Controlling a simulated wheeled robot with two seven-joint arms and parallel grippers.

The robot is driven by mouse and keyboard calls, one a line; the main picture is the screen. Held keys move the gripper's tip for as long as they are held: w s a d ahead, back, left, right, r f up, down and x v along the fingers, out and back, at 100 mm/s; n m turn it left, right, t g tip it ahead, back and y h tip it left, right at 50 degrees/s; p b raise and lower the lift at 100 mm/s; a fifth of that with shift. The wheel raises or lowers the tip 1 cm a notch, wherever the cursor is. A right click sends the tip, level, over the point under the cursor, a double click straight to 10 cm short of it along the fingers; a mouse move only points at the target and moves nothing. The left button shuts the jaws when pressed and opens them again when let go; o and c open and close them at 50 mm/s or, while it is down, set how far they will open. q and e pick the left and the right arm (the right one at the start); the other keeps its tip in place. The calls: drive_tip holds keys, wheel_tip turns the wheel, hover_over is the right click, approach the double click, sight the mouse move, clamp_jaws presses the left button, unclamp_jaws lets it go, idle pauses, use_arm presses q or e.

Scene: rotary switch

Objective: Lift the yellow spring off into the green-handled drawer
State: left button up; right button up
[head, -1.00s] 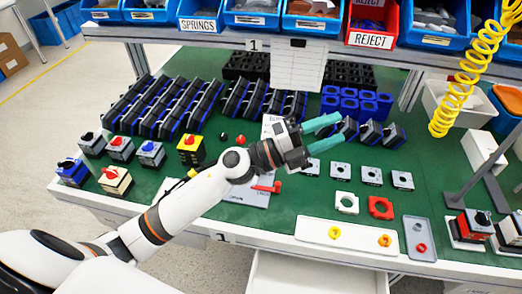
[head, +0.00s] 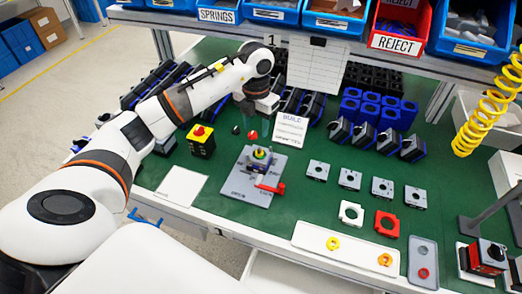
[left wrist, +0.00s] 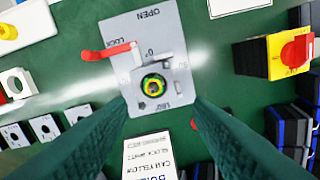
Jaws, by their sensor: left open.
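A small yellow ring, seemingly the yellow spring (head: 260,154), sits with green around it in the fixture on a grey plate (head: 242,187). It also shows in the left wrist view (left wrist: 154,82), from above. A red lever (head: 270,188) sticks out beside it. My left gripper (head: 248,106) is behind the fixture in the head view, mostly hidden by its wrist. In the left wrist view its two teal fingers (left wrist: 160,106) are spread apart and empty, one on each side of the plate's lower part. No green-handled drawer is visible. My right gripper is not in view.
A white drawer (head: 277,272) is below the table's front edge. A yellow-red switch (head: 201,141) stands left of the plate; grey and coloured parts lie right of it. Black and blue blocks fill the back. A shelf with bins (head: 395,35) overhangs the rear.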

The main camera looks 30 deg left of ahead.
sight(259, 148)
use_arm(q)
wheel_tip(259, 148, down, 4)
drive_tip(key=shift+r, duration=0.25)
drive_tip(key=f+p, duration=0.1)
drive_tip(key=f, duration=0.1)
drive_tip(key=d+f+p, duration=0.1)
drive_tip(key=f, duration=0.1)
drive_tip(key=shift+f, duration=0.7)
drive_tip(key=shift+c, duration=0.6)
clamp_jaws()
